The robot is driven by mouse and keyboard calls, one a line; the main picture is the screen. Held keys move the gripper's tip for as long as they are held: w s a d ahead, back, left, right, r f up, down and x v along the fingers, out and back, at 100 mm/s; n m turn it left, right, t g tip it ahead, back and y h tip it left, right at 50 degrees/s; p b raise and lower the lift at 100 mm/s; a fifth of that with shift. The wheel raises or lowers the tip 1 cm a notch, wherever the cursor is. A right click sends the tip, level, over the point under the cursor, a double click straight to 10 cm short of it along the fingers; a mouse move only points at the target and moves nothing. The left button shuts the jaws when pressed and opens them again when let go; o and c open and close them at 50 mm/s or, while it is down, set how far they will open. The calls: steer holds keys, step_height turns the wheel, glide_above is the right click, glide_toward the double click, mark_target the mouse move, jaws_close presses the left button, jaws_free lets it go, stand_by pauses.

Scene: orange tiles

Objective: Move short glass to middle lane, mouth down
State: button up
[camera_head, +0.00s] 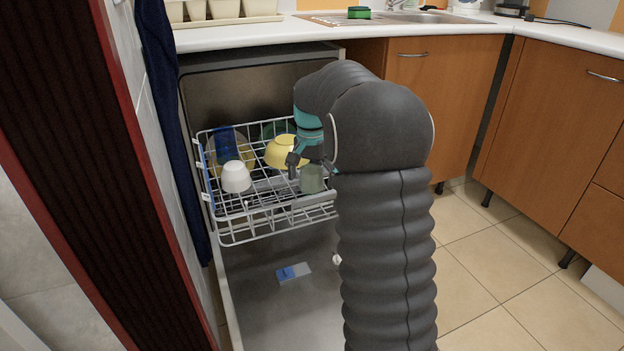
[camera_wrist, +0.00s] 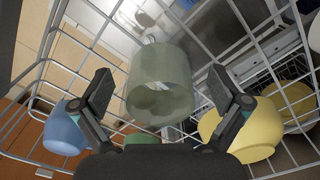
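The short glass (camera_head: 312,180) is greenish and see-through. It stands in the front right part of the dishwasher's upper rack (camera_head: 262,211). In the wrist view the glass (camera_wrist: 160,82) lies between the two fingers, with a gap on both sides. I cannot tell for sure which way its mouth points. My gripper (camera_head: 305,163) is open just above the glass in the head view; its fingers also show in the wrist view (camera_wrist: 160,88). The glass is partly hidden by my gripper in the head view.
A yellow bowl (camera_head: 286,152) sits close to my gripper in the rack. A white cup (camera_head: 236,177) stands at the left front. A blue item (camera_head: 226,144) and a green one (camera_head: 272,130) are at the back. The rack's middle front shows bare wires.

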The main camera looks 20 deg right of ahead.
mark_target(311, 171)
step_height(311, 171, up, 12)
steer(key=shift+w, duration=0.2)
step_height(311, 171, down, 5)
steer(key=shift+r+n+t, duration=0.2)
steer(key=shift+n+t, duration=0.1)
steer(key=shift+n, duration=0.9)
steer(key=s, duration=0.1)
steer(key=s+a+f+n, duration=0.1)
steer(key=shift+s+f, duration=0.1)
steer(key=shift+s, duration=0.3)
steer(key=s+a+r+n+t+p, duration=0.1)
steer(key=s+a, duration=0.4)
steer(key=s, duration=1)
steer(key=s+a+r+n+t+p, duration=0.1)
steer(key=s+a+n+t+p, duration=0.2)
steer(key=s, duration=1.1)
steer(key=shift+s+a+n+t, duration=0.45)
steer(key=shift+a+n, duration=0.35)
steer(key=shift+a, duration=0.85)
